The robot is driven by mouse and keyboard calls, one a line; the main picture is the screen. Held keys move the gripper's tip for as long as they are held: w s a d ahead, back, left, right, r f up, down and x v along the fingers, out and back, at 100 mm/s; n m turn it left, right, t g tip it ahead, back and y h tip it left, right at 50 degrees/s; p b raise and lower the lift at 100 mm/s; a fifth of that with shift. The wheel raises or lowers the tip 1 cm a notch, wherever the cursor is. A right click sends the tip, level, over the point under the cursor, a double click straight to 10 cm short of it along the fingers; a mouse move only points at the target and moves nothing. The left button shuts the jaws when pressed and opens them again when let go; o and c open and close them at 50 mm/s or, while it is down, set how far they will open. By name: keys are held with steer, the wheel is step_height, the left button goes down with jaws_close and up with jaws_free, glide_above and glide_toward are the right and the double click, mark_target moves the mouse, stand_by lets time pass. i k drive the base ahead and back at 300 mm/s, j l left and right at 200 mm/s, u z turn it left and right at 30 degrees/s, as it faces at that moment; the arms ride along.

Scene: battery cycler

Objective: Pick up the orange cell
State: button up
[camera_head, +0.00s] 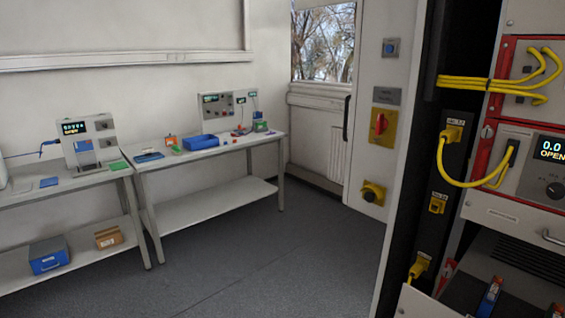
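My gripper is not in view. At the bottom right, on the dark shelf of the rack, upright flat cells stand partly cut off by the frame edge. One at the right corner shows an orange top (555,312), and its body is outside the frame. Beside it is a blue cell with a reddish top (489,298). A red piece (447,272) stands further left. A small orange-topped item (171,140) also sits on the far bench. I cannot tell for sure which of these is the orange cell.
The rack (505,204) with yellow cables (462,182) fills the right side. Its open dark door edge stands left of it. Two benches with instruments and a blue bin (201,142) line the far wall. The grey floor (270,262) between is clear.

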mark_target(170, 142)
steer(key=z, duration=0.4)
steer(key=k+l+z, duration=0.1)
steer(key=z, duration=0.25)
steer(key=k+z, duration=0.1)
steer(key=z, duration=0.3)
steer(key=u, duration=2)
steer(key=k+l+z, duration=0.1)
steer(key=z, duration=0.4)
steer(key=l+z, duration=0.15)
steer(key=z, duration=0.35)
steer(key=k+l+z, duration=0.1)
steer(key=z, duration=0.4)
steer(key=i+j+u, duration=0.85)
steer(key=i+u, duration=0.15)
steer(key=i, duration=0.15)
steer(key=i+j+u, duration=0.25)
steer(key=i, duration=1.3)
steer(key=i+j+u, duration=0.1)
steer(key=i+u, duration=0.15)
steer(key=i, duration=1.35)
